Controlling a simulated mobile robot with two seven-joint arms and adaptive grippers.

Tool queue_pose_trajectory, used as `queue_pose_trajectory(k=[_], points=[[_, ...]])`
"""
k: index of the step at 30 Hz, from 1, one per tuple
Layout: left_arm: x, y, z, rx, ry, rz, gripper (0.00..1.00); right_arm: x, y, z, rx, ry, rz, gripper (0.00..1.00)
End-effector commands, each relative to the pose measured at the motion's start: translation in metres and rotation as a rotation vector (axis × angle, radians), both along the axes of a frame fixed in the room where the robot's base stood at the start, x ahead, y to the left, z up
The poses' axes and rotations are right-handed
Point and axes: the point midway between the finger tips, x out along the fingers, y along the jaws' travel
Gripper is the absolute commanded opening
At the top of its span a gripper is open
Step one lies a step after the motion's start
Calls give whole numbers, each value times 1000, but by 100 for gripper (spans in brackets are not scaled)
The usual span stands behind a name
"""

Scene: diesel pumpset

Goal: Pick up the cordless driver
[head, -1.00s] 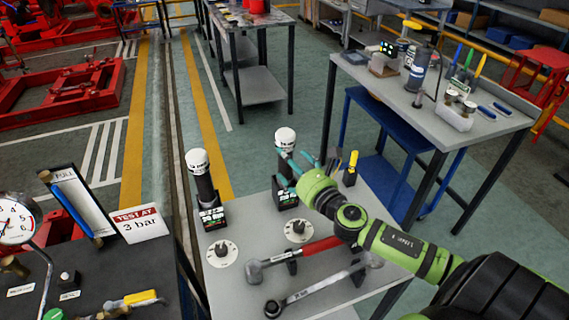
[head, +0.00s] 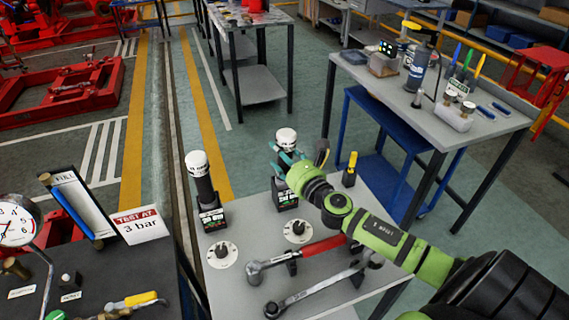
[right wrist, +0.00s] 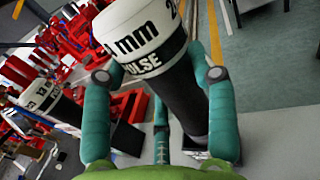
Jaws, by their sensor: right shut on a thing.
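Two cordless drivers stand upright on the small grey table in the head view, each with a white head, dark body and black base. My right gripper (head: 280,156) is shut on the right driver (head: 286,136), just below its white head. In the right wrist view, that driver's white head (right wrist: 140,35), marked "mm" and "PULSE", rises between my teal fingers (right wrist: 160,90). Its base still appears to be on the table, partly hidden in the wrist view. The left driver (head: 197,165) stands apart and also shows in the wrist view (right wrist: 45,98). My left gripper is out of view.
A dark bench (head: 120,270) with a gauge (head: 15,222) stands at the left.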

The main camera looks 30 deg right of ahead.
Motion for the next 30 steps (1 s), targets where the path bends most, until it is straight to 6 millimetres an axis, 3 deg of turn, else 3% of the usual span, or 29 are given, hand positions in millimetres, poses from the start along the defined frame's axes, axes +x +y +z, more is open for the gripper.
queue_pose_trajectory(k=[11,30], points=[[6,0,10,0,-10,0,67,1,2,24,2,-7,7,0],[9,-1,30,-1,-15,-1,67,0,2,141,-1,-10,7,0]])
